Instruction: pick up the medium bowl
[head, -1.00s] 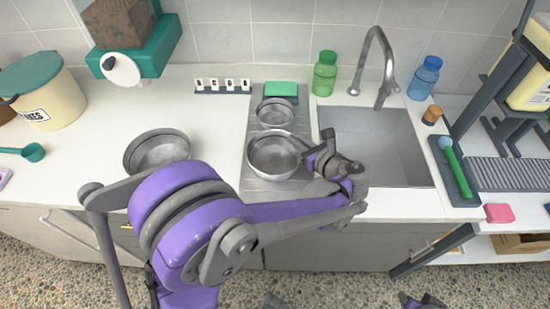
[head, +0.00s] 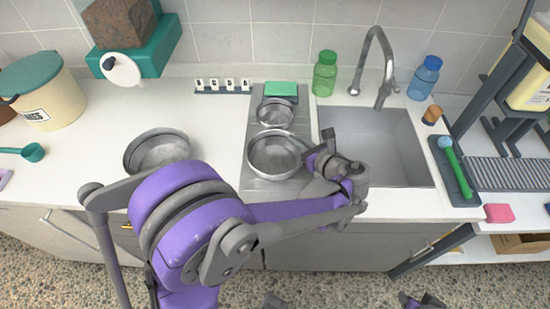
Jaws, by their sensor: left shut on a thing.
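The medium bowl (head: 272,153), a round grey metal one, is on the grey ribbed drainboard (head: 258,184) left of the sink. A smaller metal bowl (head: 275,112) stands behind it, and a third, slightly wider one (head: 158,151) stands on the white counter to the left. My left gripper (head: 318,156) is at the medium bowl's right rim and shut on it. The fingers partly hide that edge, and I cannot tell whether the bowl is lifted. A dark part at the bottom edge looks like my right gripper (head: 422,301); its jaws are not clear.
The sink (head: 385,150) with its tall faucet (head: 385,60) is directly right of my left gripper. A green bottle (head: 325,74) and a green sponge (head: 281,89) stand behind the bowls. Counter between the left bowl and drainboard is clear.

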